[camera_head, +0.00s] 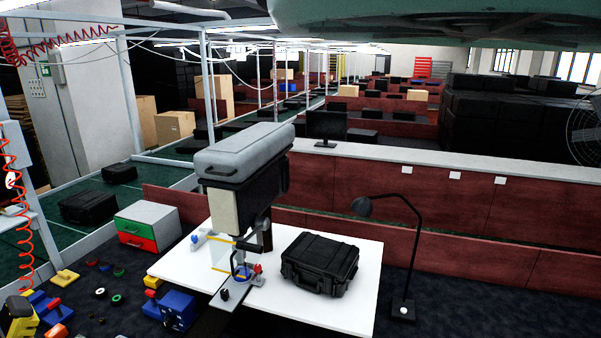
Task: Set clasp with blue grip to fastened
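A small grey fixture plate (238,292) lies at the front of the white table. Whether the clasp is fastened is too small to tell. A large grey and black body, which appears to be my arm, reaches down just above the fixture. Fingertips cannot be made out there, and contact with the blue part cannot be told.
A closed black case (320,263) sits on the white table (340,315) right of the fixture. A black lamp (404,260) stands right of the table. A drawer unit (148,228) and colourful parts, including a blue box (177,310), are at the left. The table's front right is bare.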

